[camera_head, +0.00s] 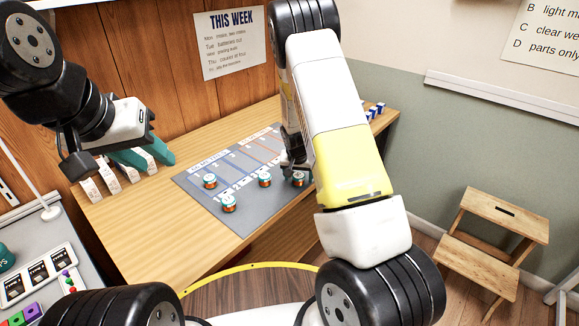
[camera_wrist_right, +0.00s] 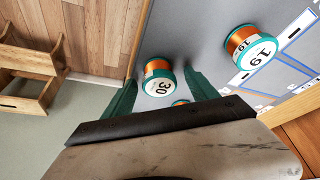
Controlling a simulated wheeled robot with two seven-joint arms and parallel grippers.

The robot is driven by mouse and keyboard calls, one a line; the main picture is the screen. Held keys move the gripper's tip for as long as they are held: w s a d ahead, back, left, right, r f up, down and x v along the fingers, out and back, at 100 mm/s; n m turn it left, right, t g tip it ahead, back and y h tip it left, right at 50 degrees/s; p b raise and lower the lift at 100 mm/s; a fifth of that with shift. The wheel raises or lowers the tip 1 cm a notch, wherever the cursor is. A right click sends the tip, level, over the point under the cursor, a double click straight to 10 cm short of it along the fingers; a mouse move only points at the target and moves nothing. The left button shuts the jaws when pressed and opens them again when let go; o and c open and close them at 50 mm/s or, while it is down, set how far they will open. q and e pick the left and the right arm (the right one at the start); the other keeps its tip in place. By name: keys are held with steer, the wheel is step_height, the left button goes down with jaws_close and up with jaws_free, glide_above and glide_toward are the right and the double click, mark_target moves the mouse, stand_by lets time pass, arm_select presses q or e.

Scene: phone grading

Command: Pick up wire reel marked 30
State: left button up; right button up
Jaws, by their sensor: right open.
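The wire reel marked 30 (camera_wrist_right: 158,80), copper wire with a teal rim, stands on the grey mat between the two teal fingers of my right gripper (camera_wrist_right: 160,98) in the right wrist view. The fingers are open and it is not gripped. In the head view this appears to be the rightmost reel (camera_head: 298,179), just below the right gripper (camera_head: 291,165); its number is unreadable there. A reel marked 19 (camera_wrist_right: 250,48) stands beside it. Another reel (camera_wrist_right: 181,102) is mostly hidden by the gripper. My left gripper (camera_head: 146,157) is open over the table's left side.
More reels (camera_head: 210,181) (camera_head: 229,203) stand on the grey mat (camera_head: 240,222) with printed lanes. White tags (camera_head: 89,190) stand near my left gripper. Small blue-topped items (camera_head: 377,107) stand at the table's far right. A wooden step stool (camera_head: 505,213) is on the floor right.

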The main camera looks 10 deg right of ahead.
steer(key=c, duration=1.4)
steer(key=shift+c, duration=0.2)
steer(key=shift+r, duration=0.1)
